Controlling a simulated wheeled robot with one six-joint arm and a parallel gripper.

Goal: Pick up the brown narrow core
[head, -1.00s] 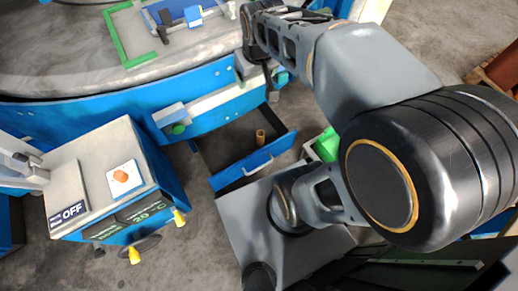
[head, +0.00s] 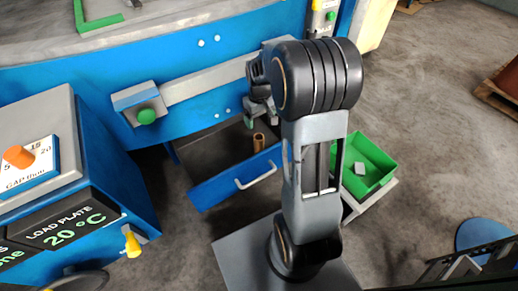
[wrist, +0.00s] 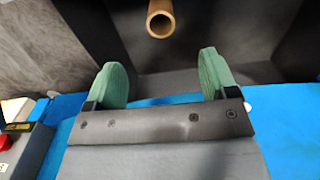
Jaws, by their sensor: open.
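The brown narrow core (head: 258,142) is a small tan tube standing in an open blue drawer (head: 216,188). In the wrist view the core (wrist: 161,20) shows its hollow round end at the top, beyond the fingertips and roughly centred between them. My gripper (head: 262,120) is over the back of the drawer in the head view, partly hidden by my own arm. In the wrist view my gripper (wrist: 164,75) has two green-padded fingers spread apart, with nothing between them. The core's lower part is cut off or hidden in both views.
The drawer sits under a blue machine body with a grey rail (head: 205,80) and a green button (head: 146,116). A green bin (head: 375,160) holding a small grey block stands at right. A blue control box (head: 100,170) stands at left.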

